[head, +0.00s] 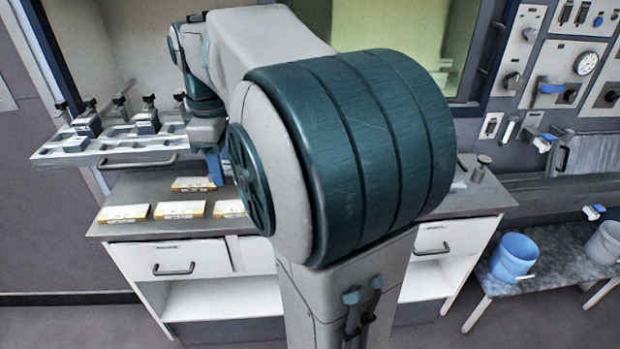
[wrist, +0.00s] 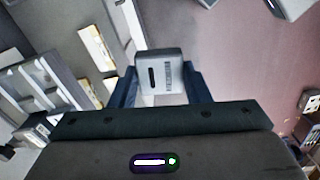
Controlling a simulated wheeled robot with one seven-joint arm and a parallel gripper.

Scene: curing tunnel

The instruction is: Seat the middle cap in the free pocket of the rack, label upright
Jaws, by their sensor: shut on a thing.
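My gripper (wrist: 162,88) is shut on a light grey cap (wrist: 158,57), which sits between its two blue fingers in the wrist view. The cap's visible face has a dark slot on the left and a small printed patch on the right. In the head view my gripper (head: 214,166) points down over the bench, and the cap cannot be made out there. The pale metal rack (head: 75,153) is to the left of my gripper, raised above the bench. Dark blocks with clamps stand on it. The rack also shows at the left of the wrist view (wrist: 42,82). Its free pocket is not clear.
Several white and yellow boxes (head: 124,213) lie on the bench (head: 150,186) below the rack. My arm hides the middle of the bench. A blue bucket (head: 513,257) stands on a low table at the right, and a control panel (head: 560,75) is on the wall.

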